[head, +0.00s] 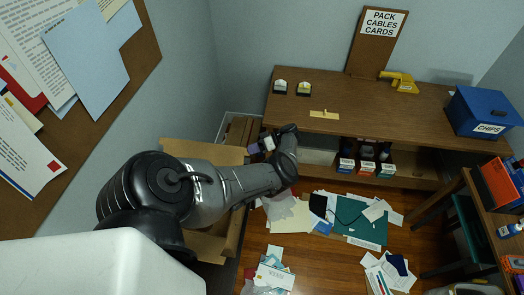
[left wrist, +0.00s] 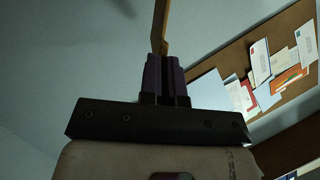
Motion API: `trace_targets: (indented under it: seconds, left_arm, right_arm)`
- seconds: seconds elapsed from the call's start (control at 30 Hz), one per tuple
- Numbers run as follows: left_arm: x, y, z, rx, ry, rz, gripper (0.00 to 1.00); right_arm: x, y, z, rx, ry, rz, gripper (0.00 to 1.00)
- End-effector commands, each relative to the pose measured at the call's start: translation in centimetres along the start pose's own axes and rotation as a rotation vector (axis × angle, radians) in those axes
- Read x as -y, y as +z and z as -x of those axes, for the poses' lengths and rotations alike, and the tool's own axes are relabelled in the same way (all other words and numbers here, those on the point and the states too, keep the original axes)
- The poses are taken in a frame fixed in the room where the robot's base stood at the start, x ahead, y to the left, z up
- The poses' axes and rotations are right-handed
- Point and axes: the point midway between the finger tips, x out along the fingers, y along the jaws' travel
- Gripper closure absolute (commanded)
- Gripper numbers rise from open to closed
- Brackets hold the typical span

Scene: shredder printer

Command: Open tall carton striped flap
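The tall carton stands at the left behind my left arm, which hides much of it. A broad brown carton flap (head: 205,151) sticks out above the arm, and more brown cardboard (head: 212,246) shows below it. My left gripper (head: 254,147), with purple fingers, points left at the carton's upper right side. In the left wrist view the fingers (left wrist: 166,75) are close together, with a thin tan flap edge (left wrist: 161,28) rising from between their tips. They look shut on it. No stripes can be made out. My right gripper is out of view.
A wooden bench (head: 340,103) stands right of the carton, with a yellow tool (head: 399,82) and a blue CHIPS box (head: 484,112). Papers (head: 290,220) litter the floor. A pinboard (head: 75,85) hangs on the left wall.

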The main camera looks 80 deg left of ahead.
Motion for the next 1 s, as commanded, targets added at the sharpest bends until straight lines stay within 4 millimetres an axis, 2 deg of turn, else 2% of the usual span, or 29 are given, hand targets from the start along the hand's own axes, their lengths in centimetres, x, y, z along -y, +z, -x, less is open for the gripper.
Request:
trace_targets:
  seconds: [0.2, 0.57, 0.6, 0.83, 1.0]
  left_arm:
    - [-0.26, -0.33, -0.91, 0.009, -0.021, -0.019, 1.0]
    - [-0.25, -0.32, -0.94, 0.011, -0.022, -0.02, 1.0]
    - [-0.25, -0.32, -0.94, 0.011, -0.022, -0.02, 0.93]
    - [-0.25, -0.32, -0.91, 0.01, -0.021, -0.02, 0.71]
    - [-0.25, -0.32, -0.89, 0.01, -0.021, -0.02, 0.7]
  right_arm:
    - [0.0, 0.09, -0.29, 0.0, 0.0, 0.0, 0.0]
    - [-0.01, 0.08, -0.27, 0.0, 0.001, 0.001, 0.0]
    - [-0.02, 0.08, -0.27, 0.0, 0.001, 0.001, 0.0]
    - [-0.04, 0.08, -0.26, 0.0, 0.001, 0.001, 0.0]
    - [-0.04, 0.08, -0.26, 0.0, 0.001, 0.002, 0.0]
